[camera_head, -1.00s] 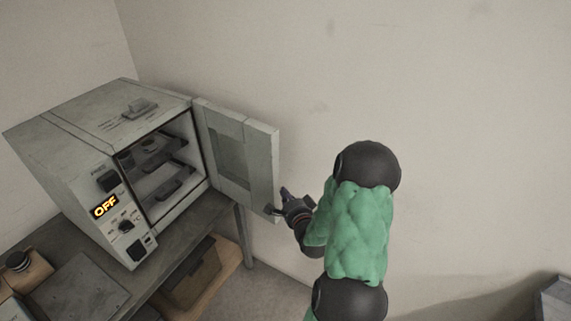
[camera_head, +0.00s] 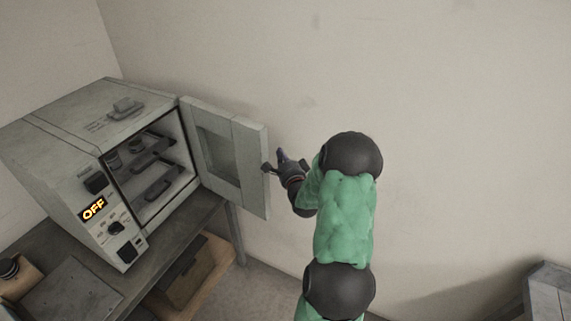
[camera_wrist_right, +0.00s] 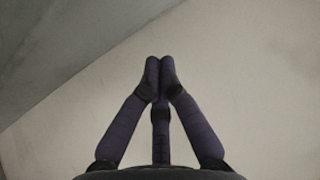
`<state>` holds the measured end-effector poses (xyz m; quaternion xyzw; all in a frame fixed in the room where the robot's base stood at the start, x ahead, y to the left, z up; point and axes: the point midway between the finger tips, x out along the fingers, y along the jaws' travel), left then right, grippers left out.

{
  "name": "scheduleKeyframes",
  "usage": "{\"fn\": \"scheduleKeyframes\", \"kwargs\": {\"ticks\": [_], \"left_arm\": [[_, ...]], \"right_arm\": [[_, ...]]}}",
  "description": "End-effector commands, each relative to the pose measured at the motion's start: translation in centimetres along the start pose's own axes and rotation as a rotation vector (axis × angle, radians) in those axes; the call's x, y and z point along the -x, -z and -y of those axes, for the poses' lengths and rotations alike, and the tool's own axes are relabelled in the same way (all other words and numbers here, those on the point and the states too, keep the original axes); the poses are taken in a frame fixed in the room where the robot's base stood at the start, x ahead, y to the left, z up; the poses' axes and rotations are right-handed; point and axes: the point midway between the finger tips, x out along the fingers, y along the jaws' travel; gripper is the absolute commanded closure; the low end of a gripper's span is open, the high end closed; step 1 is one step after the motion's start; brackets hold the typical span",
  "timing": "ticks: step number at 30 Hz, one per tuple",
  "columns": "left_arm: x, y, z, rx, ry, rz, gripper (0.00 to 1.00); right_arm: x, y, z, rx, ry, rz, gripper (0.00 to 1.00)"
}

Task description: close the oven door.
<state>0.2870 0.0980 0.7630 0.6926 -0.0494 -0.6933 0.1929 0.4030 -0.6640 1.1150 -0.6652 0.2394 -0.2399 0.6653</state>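The oven (camera_head: 55,130) stands on a table at the left, showing "OFF" on its front panel. Its door (camera_head: 222,152) hangs wide open to the right, showing the inner side with its window. Inside the oven are racks and dark objects. My right gripper (camera_head: 274,162) is just right of the door's free edge, at about mid height. In the head view I cannot tell whether it touches the door. In the right wrist view its fingers (camera_wrist_right: 160,68) converge close together, with nothing visible between them. The head view shows prongs apart. My left gripper is not in view.
A table (camera_head: 190,238) carries the oven, with a grey panel (camera_head: 75,293) and a small dark-topped item (camera_head: 9,268) in front. A wooden box (camera_head: 190,275) sits below. A plain wall is behind the door. A grey box (camera_head: 550,290) stands at the lower right.

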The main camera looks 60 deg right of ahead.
Motion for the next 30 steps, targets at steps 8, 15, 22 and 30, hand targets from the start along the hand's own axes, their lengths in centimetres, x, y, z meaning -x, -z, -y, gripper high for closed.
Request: {"fn": "scheduleKeyframes", "kwargs": {"ticks": [8,15,22,30], "left_arm": [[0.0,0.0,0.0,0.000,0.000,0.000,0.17],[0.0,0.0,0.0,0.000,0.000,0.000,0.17],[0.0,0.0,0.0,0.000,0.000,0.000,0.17],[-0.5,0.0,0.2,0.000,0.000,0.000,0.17]], "right_arm": [[2.2,-2.6,0.0,-0.001,-0.001,0.002,1.00],[2.7,-3.2,0.0,0.000,-0.001,0.000,1.00],[2.7,-3.1,0.0,0.000,0.000,0.000,1.00],[2.3,-4.1,-0.1,0.000,0.000,-0.009,1.00]]}}
